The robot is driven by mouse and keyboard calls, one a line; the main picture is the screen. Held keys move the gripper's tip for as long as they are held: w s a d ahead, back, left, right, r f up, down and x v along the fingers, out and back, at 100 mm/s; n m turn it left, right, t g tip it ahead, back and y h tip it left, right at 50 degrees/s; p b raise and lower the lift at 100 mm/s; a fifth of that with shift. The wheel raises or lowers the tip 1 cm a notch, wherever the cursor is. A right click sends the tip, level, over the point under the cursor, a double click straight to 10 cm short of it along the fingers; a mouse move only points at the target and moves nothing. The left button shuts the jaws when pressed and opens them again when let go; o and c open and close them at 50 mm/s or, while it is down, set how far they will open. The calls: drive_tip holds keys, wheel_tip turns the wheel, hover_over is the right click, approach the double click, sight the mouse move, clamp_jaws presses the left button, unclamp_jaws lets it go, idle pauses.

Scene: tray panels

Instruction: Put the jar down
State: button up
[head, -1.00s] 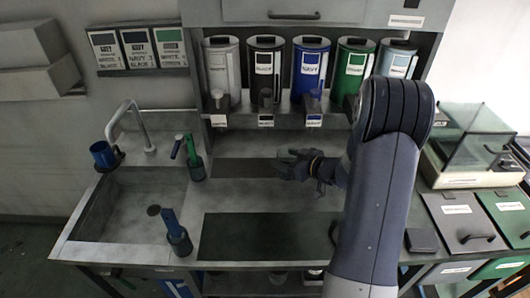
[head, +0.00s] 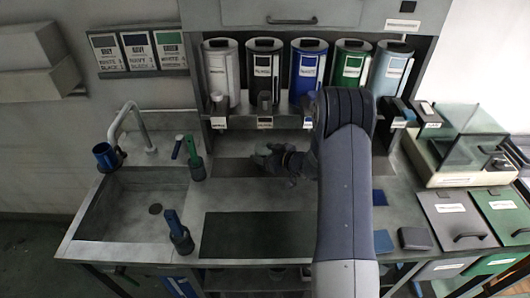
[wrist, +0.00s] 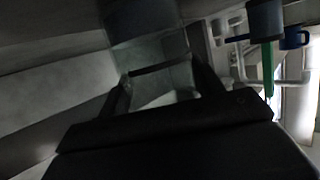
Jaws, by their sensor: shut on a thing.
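The jar (wrist: 160,88) looks like a clear, pale glass vessel between the two fingers in the wrist view. My gripper (wrist: 160,76) is shut on it. In the head view my gripper (head: 268,157) is over the back of the worktop, near a narrow dark panel (head: 228,167). The jar is small and mostly lost against the gripper there. I cannot tell whether its base touches the surface.
A large dark panel (head: 255,236) lies in front on the worktop. Labelled canisters (head: 308,70) with spouts stand behind. A glass-lidded box (head: 470,155) is at right.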

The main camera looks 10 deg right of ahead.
drive_tip(key=shift+f, duration=0.2)
drive_tip(key=o, duration=1.3)
drive_tip(key=shift+r, duration=0.2)
drive_tip(key=b+v, duration=0.2)
drive_tip(key=v, duration=1)
